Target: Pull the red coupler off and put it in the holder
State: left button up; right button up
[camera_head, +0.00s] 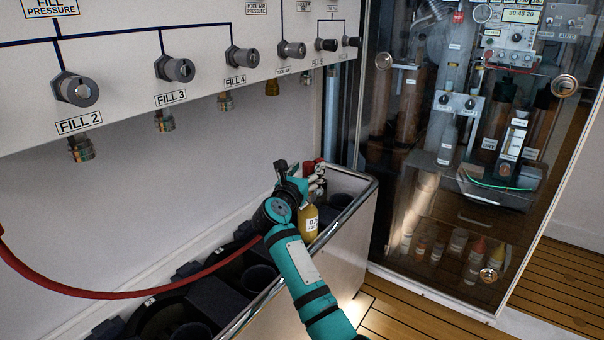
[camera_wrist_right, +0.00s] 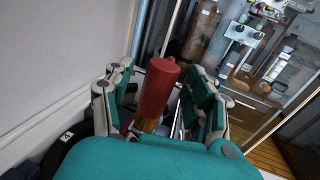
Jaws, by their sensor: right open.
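The red coupler (camera_wrist_right: 160,85), a red cylinder, stands slightly tilted between the fingers of my right gripper (camera_wrist_right: 160,100) in the right wrist view. The fingers are open on both sides of it, with a gap visible on the right. An orange-yellow body shows below it. In the head view my right gripper (camera_head: 312,176) is over the trough's far end, and a little red (camera_head: 308,166) shows behind it. A red hose (camera_head: 120,294) sags in from the left and passes behind my right wrist. I cannot make out the holder. My left gripper is not in view.
Fill ports labelled FILL 2 (camera_head: 76,89), FILL 3 and FILL 4 line the wall panel. A yellow bottle (camera_head: 309,222) stands in the metal-rimmed trough (camera_head: 358,205), with dark cylinders nearer. A glass-doored cabinet (camera_head: 455,280) stands right. The wooden floor (camera_head: 400,318) is clear.

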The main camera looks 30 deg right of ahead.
jog(key=shift+w+d, duration=0.3)
jog(key=shift+d, duration=0.1)
jog(key=shift+r, duration=0.1)
grip_shut()
